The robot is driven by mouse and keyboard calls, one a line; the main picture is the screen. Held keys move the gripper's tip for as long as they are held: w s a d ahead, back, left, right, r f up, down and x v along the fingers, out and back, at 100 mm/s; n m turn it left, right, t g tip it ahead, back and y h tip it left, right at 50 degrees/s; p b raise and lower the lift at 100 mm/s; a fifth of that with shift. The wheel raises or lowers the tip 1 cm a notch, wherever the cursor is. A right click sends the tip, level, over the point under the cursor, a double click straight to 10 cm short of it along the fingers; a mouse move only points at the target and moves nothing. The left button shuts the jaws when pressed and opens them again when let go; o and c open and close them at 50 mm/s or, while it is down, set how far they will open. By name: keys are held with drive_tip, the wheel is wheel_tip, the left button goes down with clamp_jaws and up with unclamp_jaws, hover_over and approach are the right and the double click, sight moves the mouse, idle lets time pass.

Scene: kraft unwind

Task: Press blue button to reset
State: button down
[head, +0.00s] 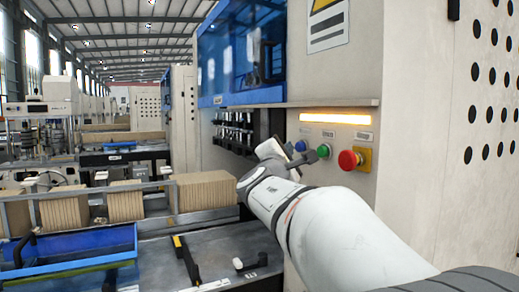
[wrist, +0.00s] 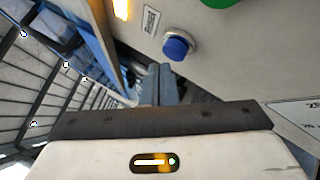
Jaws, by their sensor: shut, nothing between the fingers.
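The blue button (head: 301,145) sits at the left of a row on the cream machine panel, partly crowded by my gripper in the head view. In the wrist view the blue button (wrist: 178,45) shows clearly, with a silver collar, just above and right of my fingertips. My gripper (wrist: 160,68) is shut and empty, its fingers pointing toward the panel. In the head view my gripper (head: 308,157) is just below the blue button. I cannot tell whether the fingertips touch the panel; they appear apart from the button.
A green button (head: 323,150) and a red mushroom button (head: 348,159) on a yellow plate sit right of the blue one. A lit strip (head: 335,118) is above them. Stacks of brown board (head: 205,190) and a blue tray (head: 70,248) lie left.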

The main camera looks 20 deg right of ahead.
drive_tip(key=shift+a, duration=0.1)
drive_tip(key=a, duration=0.5)
idle(0.5)
drive_tip(key=shift+s+f, duration=0.1)
idle(0.5)
drive_tip(key=s+a+f+m+g+y, duration=0.1)
drive_tip(key=s+f+m+g+y, duration=0.35)
drive_tip(key=f, duration=0.65)
drive_tip(key=s+f+m+g+y, duration=0.1)
drive_tip(key=s+f+m+g, duration=0.5)
drive_tip(key=f, duration=0.6)
drive_tip(key=s+a+f+m+g+y, duration=0.1)
drive_tip(key=s+a+f+m+y, duration=0.4)
drive_tip(key=s+a+f+y, duration=0.4)
drive_tip(key=s+a+f, duration=0.5)
drive_tip(key=shift+s+a+f, duration=0.15)
drive_tip(key=shift+s+f, duration=0.05)
drive_tip(key=shift+f, duration=0.2)
drive_tip(key=shift+g, duration=0.25)
